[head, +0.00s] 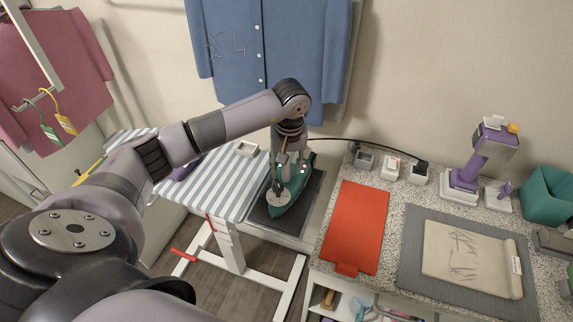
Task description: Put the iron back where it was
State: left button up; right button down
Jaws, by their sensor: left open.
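A green iron (290,197) rests on a dark rest pad (265,216) at the right end of the striped ironing board (207,178). A black cord runs from near it to the right along the wall. My left gripper (289,163) reaches down from above at the iron's rear part. It is open, with its fingers close about the iron's top; I cannot tell whether they touch it. My gripper and wrist hide part of the iron's handle. My right gripper is not in view.
A speckled counter holds a red mat (356,227), a folded beige cloth (465,257) on a grey ribbed mat, a purple device (480,162) and a teal bin (547,196). A blue shirt (268,45) hangs behind.

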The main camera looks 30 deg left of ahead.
aim_at(288, 184)
pick_arm(q)
jog(key=shift+r, duration=0.25)
notch_tip(288, 184, up, 12)
jog(key=b, duration=0.3)
jog(key=shift+s+d+f+b, duration=0.15)
jog(key=shift+s+d+b, duration=0.15)
jog(key=shift+d, duration=0.15)
jog(key=shift+w, duration=0.1)
dwell(0.5)
